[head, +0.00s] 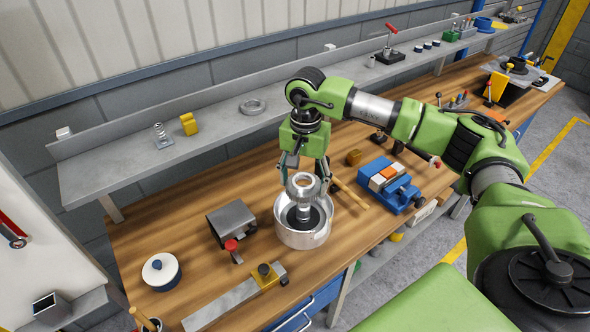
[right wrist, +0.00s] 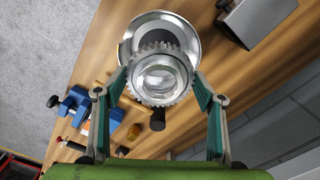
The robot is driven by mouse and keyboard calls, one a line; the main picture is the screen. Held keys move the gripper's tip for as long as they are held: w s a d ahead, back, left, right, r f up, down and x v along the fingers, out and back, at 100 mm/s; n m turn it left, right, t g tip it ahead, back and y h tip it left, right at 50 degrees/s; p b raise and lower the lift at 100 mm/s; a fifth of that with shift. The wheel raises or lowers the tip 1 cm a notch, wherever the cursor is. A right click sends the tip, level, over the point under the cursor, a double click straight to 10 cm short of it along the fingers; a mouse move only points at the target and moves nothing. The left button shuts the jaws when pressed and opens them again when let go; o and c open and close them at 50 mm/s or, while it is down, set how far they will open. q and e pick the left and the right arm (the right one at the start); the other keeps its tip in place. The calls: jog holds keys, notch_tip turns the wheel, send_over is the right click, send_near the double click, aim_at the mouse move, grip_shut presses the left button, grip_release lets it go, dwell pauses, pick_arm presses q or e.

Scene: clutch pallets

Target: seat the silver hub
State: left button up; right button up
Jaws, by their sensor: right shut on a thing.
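The silver hub (head: 303,186), a toothed ring with a round bore, is between the fingers of my right gripper (head: 304,176), which is shut on it. In the right wrist view the hub (right wrist: 161,76) shows its teeth and bore, with a finger at each side. Below it on the bench stands a round silver housing (head: 302,239) with a dark inside. The housing also shows behind the hub in the right wrist view (right wrist: 190,36). The hub looks above the housing's rim; whether its lower end touches anything inside is hidden. My left gripper is not in view.
A grey metal block (head: 231,222) and a red-knobbed piece (head: 232,248) stand left of the housing. A wooden-handled tool (head: 349,193) and a blue vise (head: 391,187) are to its right. A long metal bar (head: 235,299) lies in front. A shelf with a ring (head: 253,106) runs behind.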

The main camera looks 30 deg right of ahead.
aim_at(303, 209)
jog(key=shift+w+d+f, duration=0.2)
jog(key=shift+d+f, duration=0.1)
jog(key=shift+f, duration=0.25)
jog(key=shift+f+b, duration=0.6)
jog(key=shift+f, duration=0.1)
jog(key=shift+f+b, duration=0.4)
jog(key=shift+f, duration=0.3)
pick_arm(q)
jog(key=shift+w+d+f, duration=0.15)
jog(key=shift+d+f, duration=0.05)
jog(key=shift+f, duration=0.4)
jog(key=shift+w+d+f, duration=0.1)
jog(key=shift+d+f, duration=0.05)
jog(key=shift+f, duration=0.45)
pick_arm(e)
jog(key=shift+f, duration=0.65)
jog(key=shift+a, duration=0.1)
pick_arm(q)
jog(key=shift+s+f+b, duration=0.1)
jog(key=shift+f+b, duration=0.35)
jog(key=shift+b, duration=0.2)
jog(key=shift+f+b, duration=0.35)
jog(key=shift+b, duration=0.05)
pick_arm(e)
jog(key=shift+s+f, duration=0.1)
jog(key=shift+f, duration=0.2)
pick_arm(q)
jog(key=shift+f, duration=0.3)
pick_arm(e)
jog(key=shift+f, duration=0.25)
